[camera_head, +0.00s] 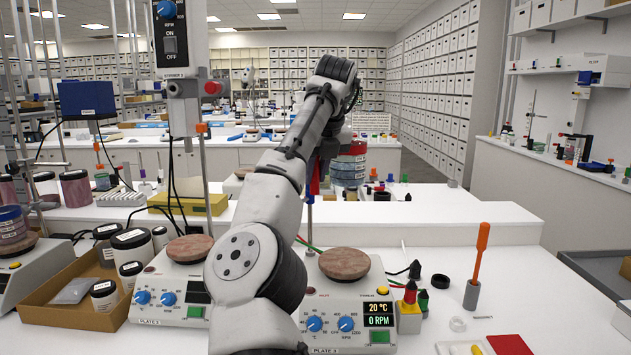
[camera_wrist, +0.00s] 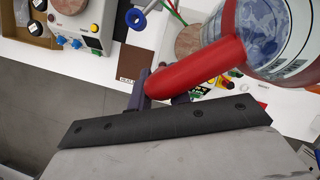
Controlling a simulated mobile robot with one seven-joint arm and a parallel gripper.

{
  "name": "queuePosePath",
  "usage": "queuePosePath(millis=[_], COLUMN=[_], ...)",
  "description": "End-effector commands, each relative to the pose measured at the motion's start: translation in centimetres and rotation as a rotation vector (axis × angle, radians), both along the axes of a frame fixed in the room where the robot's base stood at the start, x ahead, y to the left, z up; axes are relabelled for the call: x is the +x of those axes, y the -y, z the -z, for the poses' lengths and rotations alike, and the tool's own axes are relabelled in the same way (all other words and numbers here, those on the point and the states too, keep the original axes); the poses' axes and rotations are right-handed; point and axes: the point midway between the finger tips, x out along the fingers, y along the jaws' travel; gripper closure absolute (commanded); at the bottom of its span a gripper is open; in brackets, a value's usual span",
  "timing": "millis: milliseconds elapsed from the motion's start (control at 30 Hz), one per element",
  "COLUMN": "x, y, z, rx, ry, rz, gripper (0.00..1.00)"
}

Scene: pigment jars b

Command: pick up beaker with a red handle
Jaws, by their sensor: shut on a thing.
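The beaker (camera_wrist: 275,40) is clear with a bluish look and markings, and fills the upper right of the wrist view. Its thick red handle (camera_wrist: 195,68) points down-left to my gripper (camera_wrist: 158,93), which is shut on the handle's end. In the head view the beaker (camera_head: 348,172) shows beyond my arm, raised above the hot plates, with a red band near its top. Part of the red handle (camera_head: 315,181) shows beside it.
Plate 3 (camera_head: 345,325), with a round brown top, stands on the white bench below. Plate 2 (camera_head: 168,290) is left of it. An orange-handled tool (camera_head: 476,265) stands upright at right. A cardboard tray (camera_head: 60,300) with jars and a stand with rods are at left.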

Motion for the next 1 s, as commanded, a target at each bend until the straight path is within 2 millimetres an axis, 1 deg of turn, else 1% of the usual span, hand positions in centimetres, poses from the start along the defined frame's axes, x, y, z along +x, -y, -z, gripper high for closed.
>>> queuePosePath(millis=[33,867,1000], x=[0.0,0.0,0.0], y=[0.0,0.0,0.0], z=[-0.8,-4.3,-5.1], rx=[0.000,-0.001,0.000], ry=[0.001,0.003,0.003], rz=[0.000,-0.001,-0.001], gripper=[1.00,1.00,1.00])
